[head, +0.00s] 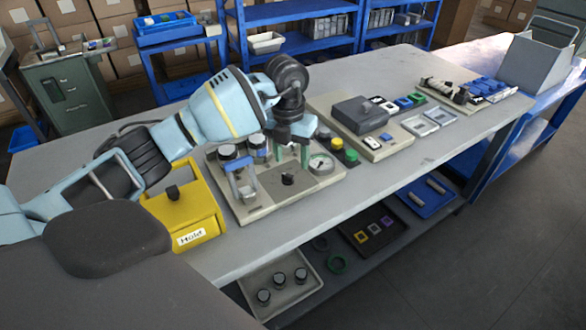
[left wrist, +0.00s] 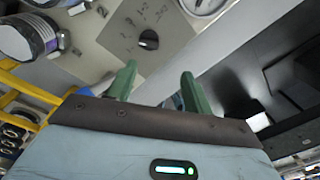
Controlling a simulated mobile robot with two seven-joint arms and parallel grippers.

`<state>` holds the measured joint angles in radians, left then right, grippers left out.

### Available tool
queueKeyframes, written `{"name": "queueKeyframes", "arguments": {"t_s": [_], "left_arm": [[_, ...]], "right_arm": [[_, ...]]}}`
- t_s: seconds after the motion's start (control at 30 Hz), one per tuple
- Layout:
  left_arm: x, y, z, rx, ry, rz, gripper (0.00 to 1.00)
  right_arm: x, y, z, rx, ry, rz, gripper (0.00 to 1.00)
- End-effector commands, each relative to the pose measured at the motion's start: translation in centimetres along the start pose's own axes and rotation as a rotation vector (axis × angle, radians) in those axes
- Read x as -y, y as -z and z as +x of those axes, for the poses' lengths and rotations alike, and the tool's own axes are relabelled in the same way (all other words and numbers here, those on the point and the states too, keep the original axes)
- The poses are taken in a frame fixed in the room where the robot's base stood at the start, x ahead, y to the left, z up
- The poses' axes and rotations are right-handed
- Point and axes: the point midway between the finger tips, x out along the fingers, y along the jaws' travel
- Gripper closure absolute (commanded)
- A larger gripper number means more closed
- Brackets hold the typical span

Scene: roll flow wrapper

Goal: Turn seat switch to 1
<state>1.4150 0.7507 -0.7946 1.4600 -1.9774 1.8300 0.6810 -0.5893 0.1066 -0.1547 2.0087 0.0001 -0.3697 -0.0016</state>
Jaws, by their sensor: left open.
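The switch is a small black rotary knob (head: 288,179) on a grey square plate, on the beige panel (head: 255,208) in the middle of the bench. In the left wrist view the knob (left wrist: 148,39) has small markings around it, too blurred to read surely. My left gripper (head: 290,152) is above the panel, near the knob. In the left wrist view its two green fingers (left wrist: 158,82) are spread and empty, with the knob beyond their tips and apart from them. My right gripper does not show.
A round gauge (head: 320,164) sits right of the knob. Dark-capped cylinders (head: 228,152) stand at the panel's back left. A yellow box labelled "Hold" (head: 190,205) is to the left. A beige unit with a dark cover (head: 360,115) lies to the right. The bench's front strip is clear.

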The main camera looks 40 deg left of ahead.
Motion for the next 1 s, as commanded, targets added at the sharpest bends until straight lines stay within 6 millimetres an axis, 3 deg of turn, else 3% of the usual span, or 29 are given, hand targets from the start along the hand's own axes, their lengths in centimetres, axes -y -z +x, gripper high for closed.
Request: {"name": "queueKeyframes", "arguments": {"t_s": [0.1,0.33,0.8,1.0], "left_arm": [[-1.4,-0.5,-1.1,0.012,-0.055,-0.031,0.49],[-1.6,-0.5,-1.0,0.013,-0.062,-0.035,0.49],[-1.9,-0.6,5.2,0.012,-0.059,-0.033,0.49],[-1.9,-0.6,6.4,0.014,-0.058,-0.032,0.49]], "right_arm": [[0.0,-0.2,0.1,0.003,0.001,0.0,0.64],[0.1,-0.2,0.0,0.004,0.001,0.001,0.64],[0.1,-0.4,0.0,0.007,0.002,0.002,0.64],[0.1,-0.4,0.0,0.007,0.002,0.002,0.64]]}}
